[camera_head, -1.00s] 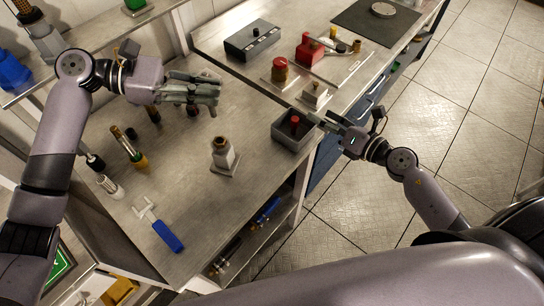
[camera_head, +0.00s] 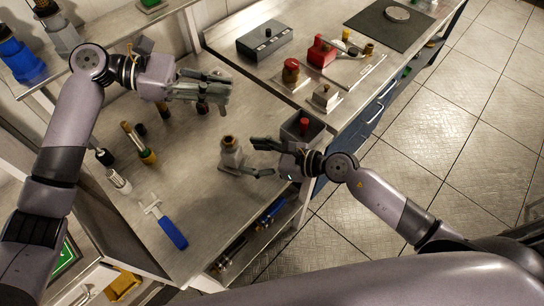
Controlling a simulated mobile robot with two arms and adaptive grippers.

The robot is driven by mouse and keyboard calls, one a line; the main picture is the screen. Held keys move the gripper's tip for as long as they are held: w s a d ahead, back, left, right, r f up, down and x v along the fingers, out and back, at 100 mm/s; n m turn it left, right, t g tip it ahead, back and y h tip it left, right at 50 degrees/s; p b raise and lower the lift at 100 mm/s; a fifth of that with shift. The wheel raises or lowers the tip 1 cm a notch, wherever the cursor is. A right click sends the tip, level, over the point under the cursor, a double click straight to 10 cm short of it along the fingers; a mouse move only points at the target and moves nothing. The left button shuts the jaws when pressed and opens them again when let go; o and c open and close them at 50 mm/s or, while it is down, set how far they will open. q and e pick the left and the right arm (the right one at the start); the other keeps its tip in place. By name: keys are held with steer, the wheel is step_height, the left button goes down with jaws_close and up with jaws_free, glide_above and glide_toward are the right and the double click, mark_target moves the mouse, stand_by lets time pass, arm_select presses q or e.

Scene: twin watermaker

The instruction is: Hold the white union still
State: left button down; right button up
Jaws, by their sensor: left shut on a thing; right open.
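The whitish union (camera_head: 231,157), a pale body with a brass-coloured top, stands upright on a square base on the metal bench. My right gripper (camera_head: 257,160) is open just right of it, its fingers pointing left toward it. I see no clear contact, and the gap between fingers and union is hard to judge. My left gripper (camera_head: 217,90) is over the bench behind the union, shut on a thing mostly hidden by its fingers. A small dark piece (camera_head: 203,107) shows just below these fingers; I cannot tell whether it is held.
A grey bin (camera_head: 314,134) with a red-topped item (camera_head: 304,126) is behind my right gripper. A blue-handled tool (camera_head: 172,232) lies at the bench front. Several dark and brass fittings stand at left. A red valve (camera_head: 291,72) and a black box (camera_head: 264,42) are at the back.

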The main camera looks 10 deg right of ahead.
mark_target(239, 155)
steer(key=shift+x, duration=2.55)
steer(key=shift+s, duration=0.1)
steer(key=shift+c, duration=0.4)
jaws_close()
steer(key=shift+c, duration=0.4)
jaws_free()
steer(key=shift+c, duration=0.3)
jaws_close()
